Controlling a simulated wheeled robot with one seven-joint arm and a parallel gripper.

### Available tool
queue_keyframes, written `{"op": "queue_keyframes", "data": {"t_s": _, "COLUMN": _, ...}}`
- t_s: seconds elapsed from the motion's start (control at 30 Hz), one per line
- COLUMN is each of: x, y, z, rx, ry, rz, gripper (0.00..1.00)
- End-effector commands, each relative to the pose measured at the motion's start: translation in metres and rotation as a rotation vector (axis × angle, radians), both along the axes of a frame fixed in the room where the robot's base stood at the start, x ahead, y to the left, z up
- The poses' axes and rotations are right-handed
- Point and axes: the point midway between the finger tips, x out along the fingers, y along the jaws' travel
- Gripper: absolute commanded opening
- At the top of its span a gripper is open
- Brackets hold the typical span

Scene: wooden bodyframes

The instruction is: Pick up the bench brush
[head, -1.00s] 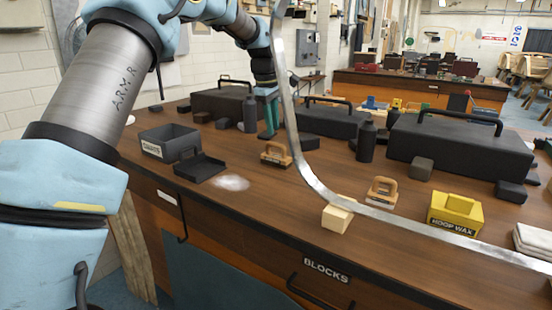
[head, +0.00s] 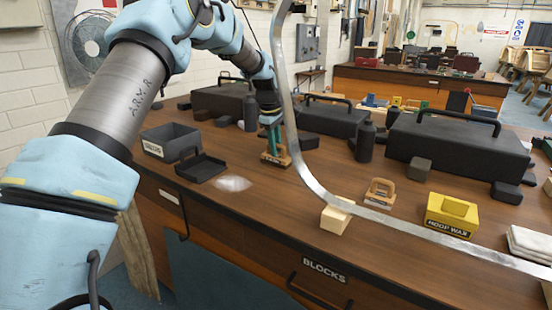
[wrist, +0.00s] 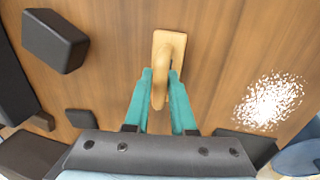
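The bench brush, a tan wooden block with a loop handle, sits on the workbench (head: 300,202). In the head view its base (head: 275,159) shows below my gripper (head: 271,146); in the wrist view the brush (wrist: 168,45) lies straight ahead. My gripper's teal fingers (wrist: 160,92) are lowered either side of the handle, and the handle lies between them. The fingers look open, with a narrow gap at the handle; contact is hard to judge. The gripper hides part of the handle in the head view.
A similar tan handled block (head: 380,193) stands farther right. A black dustpan (head: 201,167), an open box (head: 171,141) and a white dust pile (head: 232,183) are left of the brush. A bent metal strip (head: 318,190) crosses the front. Black cases (head: 455,150) line the back.

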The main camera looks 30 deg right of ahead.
Motion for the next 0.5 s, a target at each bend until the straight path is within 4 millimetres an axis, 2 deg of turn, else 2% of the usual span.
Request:
{"op": "queue_keyframes", "data": {"t_s": 0.03, "x": 0.0001, "y": 0.0001, "z": 0.0002, "rx": 0.0, "ry": 0.0, "rz": 0.0, "gripper": 0.16}}
{"op": "queue_keyframes", "data": {"t_s": 0.2, "x": 0.0001, "y": 0.0001, "z": 0.0003, "rx": 0.0, "ry": 0.0, "rz": 0.0, "gripper": 0.0}}
{"op": "queue_keyframes", "data": {"t_s": 0.5, "x": 0.0001, "y": 0.0001, "z": 0.0006, "rx": 0.0, "ry": 0.0, "rz": 0.0, "gripper": 0.0}}
